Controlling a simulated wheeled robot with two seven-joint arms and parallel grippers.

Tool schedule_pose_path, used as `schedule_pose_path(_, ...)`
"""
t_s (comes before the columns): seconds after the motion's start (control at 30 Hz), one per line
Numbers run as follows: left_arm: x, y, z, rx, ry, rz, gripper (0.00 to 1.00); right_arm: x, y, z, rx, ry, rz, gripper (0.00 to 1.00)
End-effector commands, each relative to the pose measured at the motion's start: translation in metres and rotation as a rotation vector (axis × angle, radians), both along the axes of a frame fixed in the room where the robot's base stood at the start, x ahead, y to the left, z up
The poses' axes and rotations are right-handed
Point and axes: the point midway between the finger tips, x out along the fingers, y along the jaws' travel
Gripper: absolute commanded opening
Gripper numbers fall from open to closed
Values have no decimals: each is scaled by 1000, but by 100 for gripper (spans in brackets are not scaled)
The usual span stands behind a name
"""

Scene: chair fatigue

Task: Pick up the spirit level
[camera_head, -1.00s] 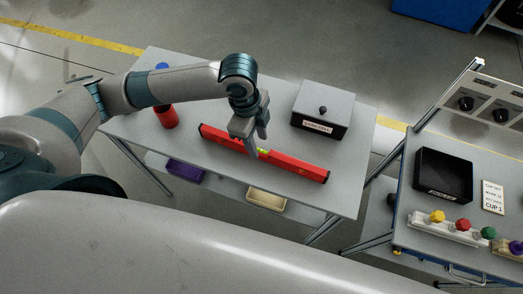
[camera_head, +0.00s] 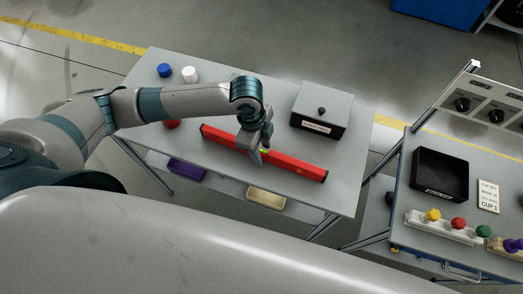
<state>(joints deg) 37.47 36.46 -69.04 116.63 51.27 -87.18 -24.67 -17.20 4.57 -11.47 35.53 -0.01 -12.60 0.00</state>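The spirit level (camera_head: 298,167) is a long red bar with a yellow-green vial near its middle. It lies diagonally on the grey table. My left gripper (camera_head: 262,153) is over its middle, pointing down, with its fingers apart around the vial area. One finger is on the near side and hides part of the level. I cannot tell whether the fingers touch or clamp the bar. My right gripper is out of view.
A grey box with a black knob (camera_head: 321,109) stands behind the level. Blue (camera_head: 164,70), white (camera_head: 190,74) and red (camera_head: 172,124) round items are at the table's left, the red one partly under my arm. A second bench with a black tray (camera_head: 441,174) is right.

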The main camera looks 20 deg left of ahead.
Motion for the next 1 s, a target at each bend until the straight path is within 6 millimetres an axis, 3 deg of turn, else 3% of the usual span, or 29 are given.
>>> schedule_pose_path(0.2, 0, 0, 0, 0, 0, 0, 37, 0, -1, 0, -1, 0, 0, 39)
schedule_pose_path(0.37, 0, 0, 0, 0, 0, 0, 0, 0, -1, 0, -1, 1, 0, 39)
schedule_pose_path(0.77, 1, 0, 3, -1, -2, 0, 0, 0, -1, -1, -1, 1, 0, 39)
schedule_pose_path(1.0, 1, 0, 21, -1, -4, -1, 0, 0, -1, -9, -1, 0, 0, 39)
